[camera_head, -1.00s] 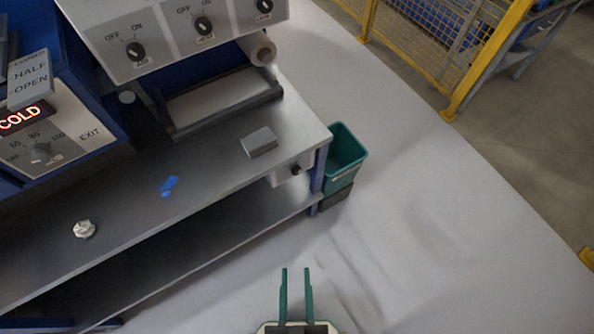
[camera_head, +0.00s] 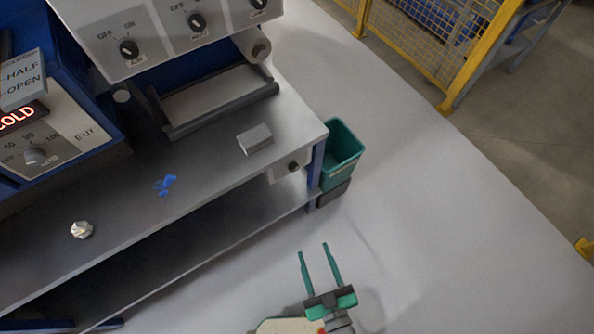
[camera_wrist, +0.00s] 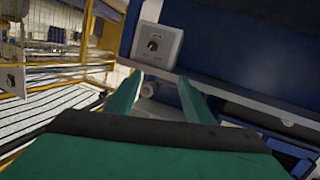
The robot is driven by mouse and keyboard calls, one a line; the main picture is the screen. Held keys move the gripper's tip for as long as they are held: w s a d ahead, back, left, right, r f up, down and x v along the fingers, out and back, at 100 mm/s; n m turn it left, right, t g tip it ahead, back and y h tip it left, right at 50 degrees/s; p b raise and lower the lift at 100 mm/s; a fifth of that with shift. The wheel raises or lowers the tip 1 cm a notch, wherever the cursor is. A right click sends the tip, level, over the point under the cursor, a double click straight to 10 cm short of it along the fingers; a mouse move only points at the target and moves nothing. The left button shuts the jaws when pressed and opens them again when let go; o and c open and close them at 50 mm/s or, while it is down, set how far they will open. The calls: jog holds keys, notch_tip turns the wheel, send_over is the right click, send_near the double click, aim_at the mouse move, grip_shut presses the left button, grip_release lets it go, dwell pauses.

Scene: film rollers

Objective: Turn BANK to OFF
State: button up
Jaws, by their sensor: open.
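No label that I can read says BANK. A small light box with a dark knob (camera_head: 292,167) is fixed under the right end of the bench; its label is too small to read. What looks like the same box and knob (camera_wrist: 153,45) shows in the wrist view, ahead of and above my fingers. On the upper panel are an OFF/ON knob (camera_head: 128,48), a second OFF knob (camera_head: 197,21) and a partly cut-off third knob (camera_head: 259,3). My gripper (camera_head: 312,248) is open and empty, over the floor in front of the bench, apart from every knob.
The grey bench (camera_head: 215,170) holds a grey block (camera_head: 254,139), blue scraps (camera_head: 164,184) and a crumpled white piece (camera_head: 81,230). A lower shelf (camera_head: 215,225) runs beneath. A green bin (camera_head: 341,157) stands beside the bench's right end. The floor to the right is clear up to the yellow fence (camera_head: 440,60).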

jog(key=w+d+f+n+y, duration=0.2)
jog(key=w+d+f, duration=0.15)
jog(key=w, duration=0.55)
jog(key=n+y, duration=0.1)
jog(key=y, duration=0.2)
send_near(296, 170)
jog(key=x, duration=0.9)
jog(key=shift+a+r, duration=0.1)
jog(key=shift+r, duration=0.1)
jog(key=c, duration=1.1)
